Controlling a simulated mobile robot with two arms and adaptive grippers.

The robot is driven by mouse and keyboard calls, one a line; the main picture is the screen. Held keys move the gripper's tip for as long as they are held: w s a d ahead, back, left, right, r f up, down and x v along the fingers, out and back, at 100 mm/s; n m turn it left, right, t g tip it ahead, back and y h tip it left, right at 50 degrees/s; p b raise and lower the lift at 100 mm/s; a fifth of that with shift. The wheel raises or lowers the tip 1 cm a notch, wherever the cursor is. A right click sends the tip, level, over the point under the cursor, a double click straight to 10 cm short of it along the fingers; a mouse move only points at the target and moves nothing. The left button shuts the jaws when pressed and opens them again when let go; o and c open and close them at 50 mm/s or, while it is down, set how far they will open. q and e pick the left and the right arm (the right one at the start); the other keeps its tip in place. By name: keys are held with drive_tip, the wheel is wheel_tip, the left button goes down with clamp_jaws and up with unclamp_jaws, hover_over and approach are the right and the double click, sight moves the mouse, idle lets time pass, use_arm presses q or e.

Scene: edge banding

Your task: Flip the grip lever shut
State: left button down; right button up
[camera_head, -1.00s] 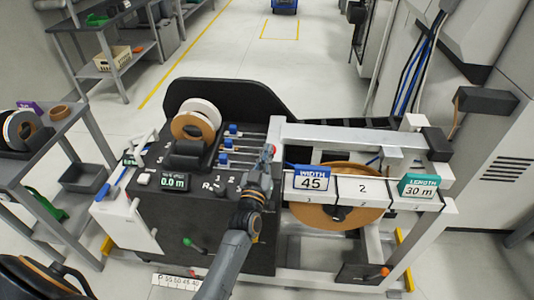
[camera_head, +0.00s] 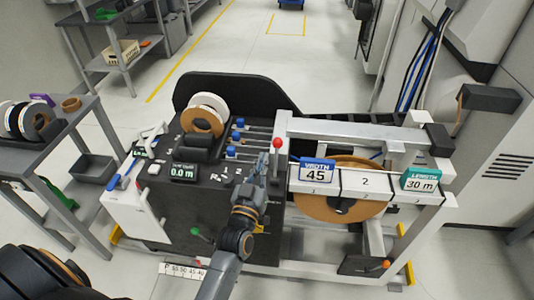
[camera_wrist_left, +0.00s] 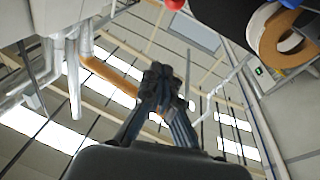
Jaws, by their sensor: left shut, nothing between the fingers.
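A lever with a red ball knob (camera_head: 278,143) stands at the left end of the machine's white frame. Its red knob also shows at the top edge of the wrist view (camera_wrist_left: 174,4). My left gripper (camera_head: 263,160) is shut and empty, pointing up just left of and below the red knob, with a small gap in the picture. Its closed fingers show in the left wrist view (camera_wrist_left: 160,76). A lever with a green knob (camera_head: 195,232) is on the machine's front, and one with an orange knob (camera_head: 386,264) is at lower right. No label tells which is the grip lever.
The blue WIDTH 45 sign (camera_head: 318,170) and green LENGTH 30 m sign (camera_head: 421,179) stand right of my gripper. Blue-knobbed sliders (camera_head: 238,138) and a tape roll (camera_head: 202,119) lie behind it on the black panel. A grey shelf (camera_head: 85,130) stands at left.

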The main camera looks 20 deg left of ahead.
use_arm(q)
drive_tip(key=shift+s+d+r, duration=0.1)
drive_tip(key=shift+s, duration=0.5)
drive_tip(key=shift+s+d+r, duration=0.1)
drive_tip(key=shift+s, duration=0.45)
use_arm(e)
drive_tip(key=shift+s+f, duration=0.2)
drive_tip(key=shift+s, duration=0.4)
